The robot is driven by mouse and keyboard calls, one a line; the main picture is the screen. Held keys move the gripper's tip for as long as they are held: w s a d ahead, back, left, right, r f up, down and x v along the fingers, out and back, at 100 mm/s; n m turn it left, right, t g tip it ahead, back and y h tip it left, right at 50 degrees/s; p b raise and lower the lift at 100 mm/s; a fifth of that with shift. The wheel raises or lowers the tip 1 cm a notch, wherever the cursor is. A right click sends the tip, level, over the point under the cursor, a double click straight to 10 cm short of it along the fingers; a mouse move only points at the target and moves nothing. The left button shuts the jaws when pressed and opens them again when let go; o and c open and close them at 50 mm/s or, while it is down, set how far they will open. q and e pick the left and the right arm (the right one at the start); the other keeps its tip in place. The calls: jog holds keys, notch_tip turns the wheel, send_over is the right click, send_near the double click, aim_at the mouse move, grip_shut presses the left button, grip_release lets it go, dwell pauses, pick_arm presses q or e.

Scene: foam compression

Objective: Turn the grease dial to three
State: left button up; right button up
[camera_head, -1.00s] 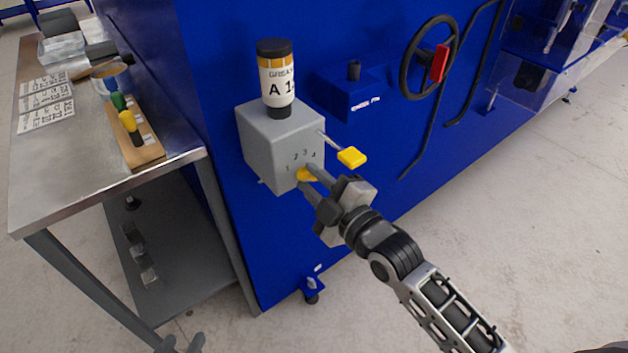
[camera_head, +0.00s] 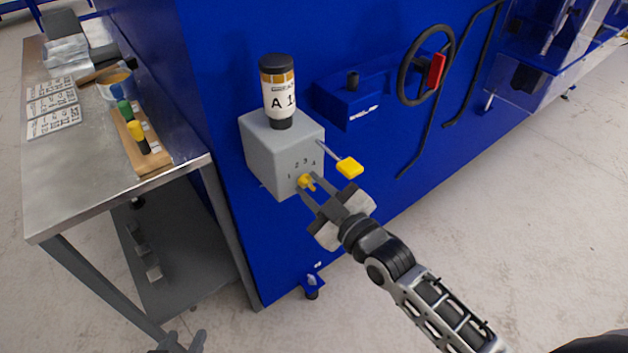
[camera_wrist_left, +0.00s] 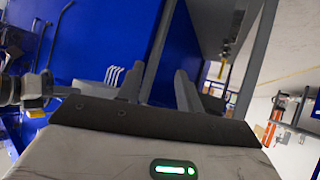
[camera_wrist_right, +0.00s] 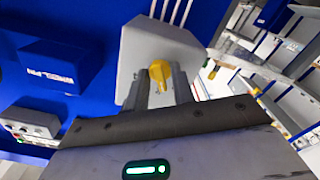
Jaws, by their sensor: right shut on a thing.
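The grease dial (camera_head: 306,181) is a small yellow knob on the front of a grey box (camera_head: 268,160), below the printed numbers 1 to 4. It also shows in the right wrist view (camera_wrist_right: 160,73). I cannot tell exactly which number it points to. My right gripper (camera_head: 308,187) is shut on the dial, one finger on each side. My left gripper (camera_head: 185,338) is at the bottom edge of the head view, far below the box. In the left wrist view its fingers (camera_wrist_left: 158,88) stand apart with nothing between them.
A labelled grease bottle (camera_head: 278,92) stands on the box. A yellow-tipped lever (camera_head: 349,167) sticks out just above my right gripper. A handwheel (camera_head: 426,66) is on the blue machine. A steel table (camera_head: 85,188) stands left; the floor at right is clear.

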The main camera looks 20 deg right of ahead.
jog(key=m+p, duration=0.2)
jog(key=m, duration=0.2)
jog(key=shift+m, duration=0.3)
jog(key=shift+m+p, duration=0.6)
jog(key=shift+m, duration=2)
jog(key=o, duration=0.6)
jog(key=shift+o, duration=0.2)
jog(key=v, duration=1.6)
jog(key=shift+b, duration=0.35)
